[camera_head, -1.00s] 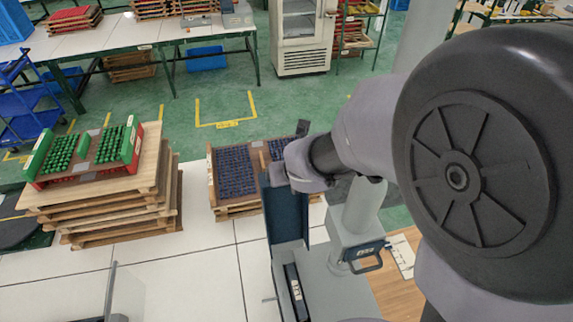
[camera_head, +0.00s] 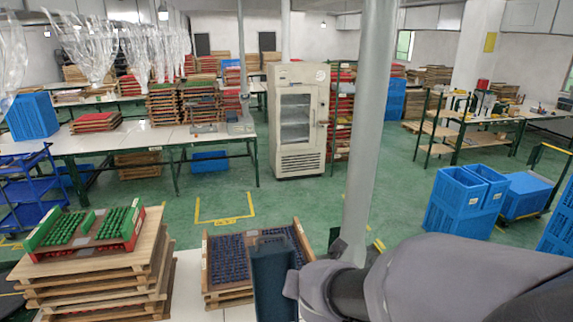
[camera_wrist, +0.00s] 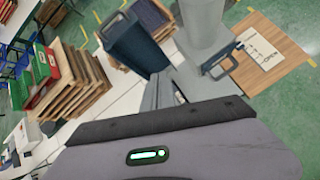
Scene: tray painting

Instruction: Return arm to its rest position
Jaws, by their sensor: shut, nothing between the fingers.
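My arm reaches in from the lower right of the head view, and its grey wrist section (camera_head: 312,285) lies beside the dark blue upright box (camera_head: 272,282). In the wrist view a grey arm cover with a lit green indicator (camera_wrist: 148,155) fills the bottom. The dark blue box also shows in the wrist view (camera_wrist: 135,42), just beyond my own grey body.
A tray with green and red sides (camera_head: 85,232) rests on stacked wooden trays (camera_head: 95,275) at left. A tray of dark blue pieces (camera_head: 228,262) stands near the arm. Blue crates (camera_head: 455,200) are at right. Green floor (camera_head: 300,205) is clear in the middle.

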